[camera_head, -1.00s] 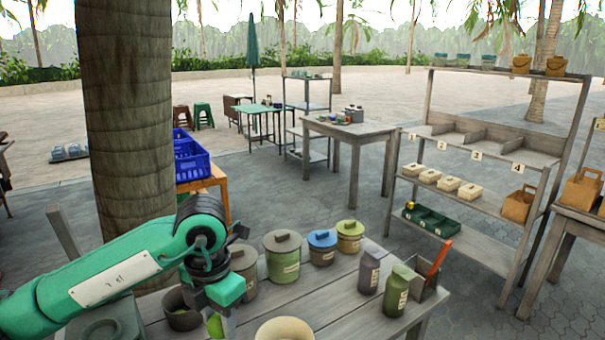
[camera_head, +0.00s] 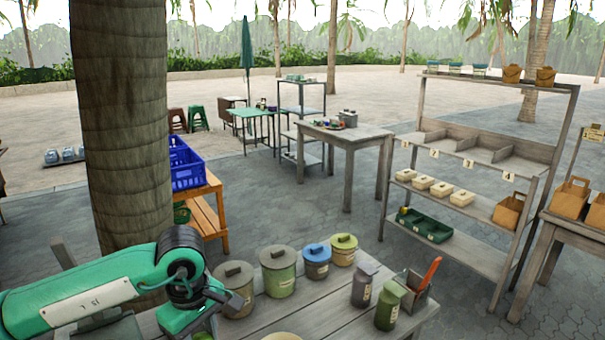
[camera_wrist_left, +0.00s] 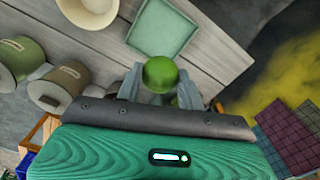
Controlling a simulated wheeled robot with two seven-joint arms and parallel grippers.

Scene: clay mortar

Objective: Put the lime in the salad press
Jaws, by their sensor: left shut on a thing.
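The green lime (camera_wrist_left: 160,74) is between the two grey fingers of my left gripper (camera_wrist_left: 158,84) in the left wrist view. The fingers are shut on it, above the grey plank table (camera_wrist_left: 212,40). A square pale green tray-like thing (camera_wrist_left: 128,40) lies on the table beyond the lime. A round beige bowl (camera_wrist_left: 88,14) is up and left of it. I cannot tell whether either is the salad press. In the head view my left gripper (camera_head: 205,322) is at the bottom edge, its fingertips cut off. My right gripper is not in view.
Lidded canisters (camera_head: 278,272), a dark jar (camera_head: 364,285), a green jar (camera_head: 389,305) and a box with a red-handled tool (camera_head: 417,290) stand right of my arm. A tree trunk (camera_head: 122,120) rises behind it. Bare planks (camera_head: 320,310) lie in front of the canisters.

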